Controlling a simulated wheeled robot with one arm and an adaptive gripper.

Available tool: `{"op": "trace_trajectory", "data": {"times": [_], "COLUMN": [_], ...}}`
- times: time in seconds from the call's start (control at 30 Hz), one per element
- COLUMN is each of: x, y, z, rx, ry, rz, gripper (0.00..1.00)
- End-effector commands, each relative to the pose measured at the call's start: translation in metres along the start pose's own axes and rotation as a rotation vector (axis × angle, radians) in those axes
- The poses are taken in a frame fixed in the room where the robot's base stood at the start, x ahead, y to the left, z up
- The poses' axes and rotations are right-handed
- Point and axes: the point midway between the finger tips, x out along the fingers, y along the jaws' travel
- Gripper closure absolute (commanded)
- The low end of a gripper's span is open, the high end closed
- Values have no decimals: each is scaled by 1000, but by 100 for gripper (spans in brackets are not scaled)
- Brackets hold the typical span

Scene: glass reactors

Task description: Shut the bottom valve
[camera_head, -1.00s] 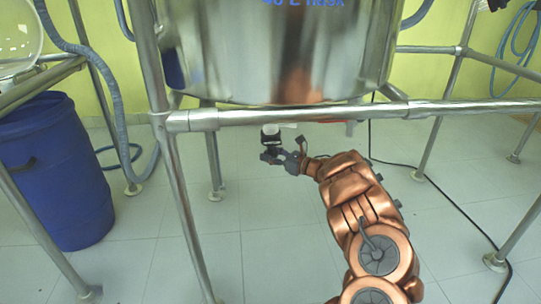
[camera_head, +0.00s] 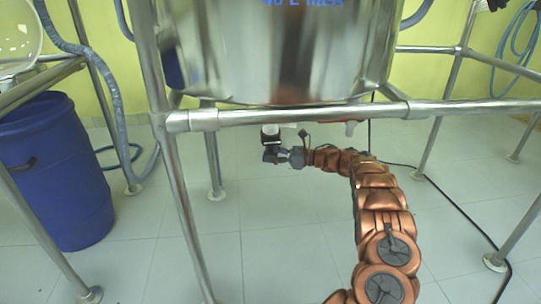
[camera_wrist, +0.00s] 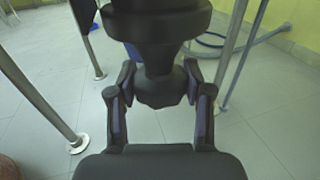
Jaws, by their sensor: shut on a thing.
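The bottom valve (camera_head: 271,136) hangs under the steel vessel, with a white upper part and a black body. In the wrist view its dark body (camera_wrist: 158,25) fills the top middle, and a narrower dark part, seemingly the handle (camera_wrist: 160,90), reaches down between my fingers. My gripper (camera_head: 284,156) comes at the valve from the right, below the frame's horizontal bar. In the wrist view my gripper (camera_wrist: 160,95) has its two fingers on either side of that dark part, shut on it. The exact handle angle is hard to tell.
The steel vessel (camera_head: 280,60) sits above, inside a pipe frame whose front bar (camera_head: 300,115) crosses over my arm. A frame leg (camera_head: 182,205) stands to the left, and a blue barrel (camera_head: 55,170) beyond it. A black cable (camera_head: 445,195) lies on the otherwise open floor at right.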

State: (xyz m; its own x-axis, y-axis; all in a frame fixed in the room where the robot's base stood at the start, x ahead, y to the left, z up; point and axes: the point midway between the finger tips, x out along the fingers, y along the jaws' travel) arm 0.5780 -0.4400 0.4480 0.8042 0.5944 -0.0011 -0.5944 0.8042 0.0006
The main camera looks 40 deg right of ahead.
Motion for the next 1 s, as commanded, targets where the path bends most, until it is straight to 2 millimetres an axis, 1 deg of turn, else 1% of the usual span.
{"op": "trace_trajectory", "data": {"times": [0.6,1.0], "x": [2,1], "y": [0,-1], "z": [0,2], "rx": [-1,-3], "ry": [-3,-2], "rz": [158,199], "gripper": [84,85]}}
